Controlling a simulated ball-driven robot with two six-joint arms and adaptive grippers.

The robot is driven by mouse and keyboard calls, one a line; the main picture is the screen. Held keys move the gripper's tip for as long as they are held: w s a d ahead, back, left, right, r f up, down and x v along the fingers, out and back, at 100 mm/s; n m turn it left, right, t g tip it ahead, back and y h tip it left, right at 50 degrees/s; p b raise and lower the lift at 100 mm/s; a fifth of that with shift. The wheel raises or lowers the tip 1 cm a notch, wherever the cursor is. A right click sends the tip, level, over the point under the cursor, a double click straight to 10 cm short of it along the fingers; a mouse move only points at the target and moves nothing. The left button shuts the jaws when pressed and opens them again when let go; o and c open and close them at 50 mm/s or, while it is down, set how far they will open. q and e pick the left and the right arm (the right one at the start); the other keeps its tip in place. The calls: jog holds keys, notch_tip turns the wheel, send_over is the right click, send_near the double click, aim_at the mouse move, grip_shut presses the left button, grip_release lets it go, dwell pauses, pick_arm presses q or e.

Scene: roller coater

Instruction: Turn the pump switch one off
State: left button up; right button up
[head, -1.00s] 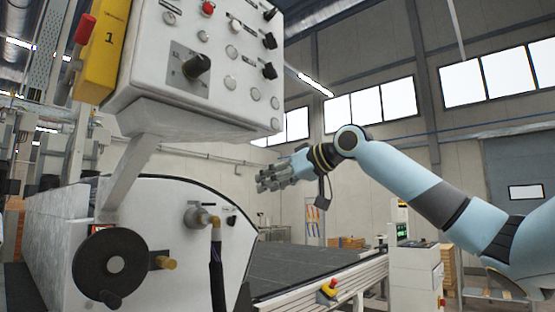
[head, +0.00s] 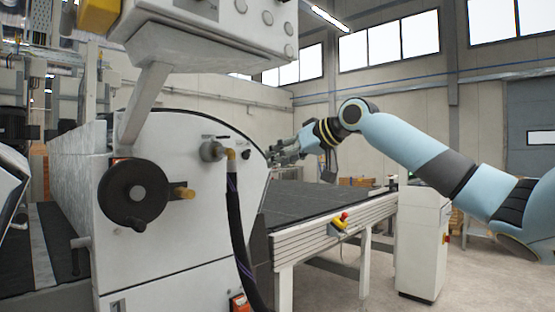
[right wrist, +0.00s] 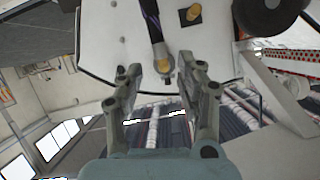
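No readable label marks pump switch one, so I cannot tell which control it is. The lower part of the white control panel (head: 180,30) shows at the top of the head view, with several round buttons; its upper controls are cut off. A small black knob (head: 245,154) sits on the white machine side. My right gripper (head: 284,150) is to the right of this side, below the panel. In the right wrist view its two fingers (right wrist: 161,75) are apart with nothing held, pointing towards the machine side and hose. My left gripper is not in view.
A dark conveyor (head: 320,202) extends to the right, with a red-and-yellow emergency button (head: 342,220). A white cabinet (head: 420,245) stands beyond it.

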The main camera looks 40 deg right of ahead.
notch_tip(320, 180, down, 30)
jog(key=s+a+m+g+b, duration=0.2)
jog(key=s+a+g, duration=0.1)
jog(key=g, duration=0.1)
jog(key=s+a+f+m+g+b, duration=0.1)
jog(key=s+f, duration=0.3)
jog(key=f, duration=0.5)
jog(key=s+f+g+h, duration=0.1)
jog(key=s+f, duration=0.3)
jog(key=f, duration=0.4)
jog(key=s+a+f+m+g+b, duration=0.1)
jog(key=s+f, duration=0.3)
jog(key=f, duration=0.5)
jog(key=s+a+f+g, duration=0.2)
jog(key=s+a+f, duration=0.1)
jog(key=s+f, duration=0.7)
jog(key=s+a+f+g, duration=0.1)
jog(key=s+a+f, duration=0.2)
jog(key=s+f, duration=0.65)
jog(key=s+a+f+n+g+h, duration=0.1)
jog(key=s+a+f, duration=0.3)
jog(key=s, duration=0.7)
jog(key=s+a+f+n+g+b, duration=0.1)
jog(key=s+a+f+n, duration=0.2)
jog(key=s, duration=0.9)
notch_tip(320, 180, down, 2)
jog(key=shift+s+a+n+h+b, duration=0.15)
jog(key=shift+a+n+h+b, duration=0.2)
jog(key=shift+n, duration=0.25)
jog(key=shift+s, duration=0.1)
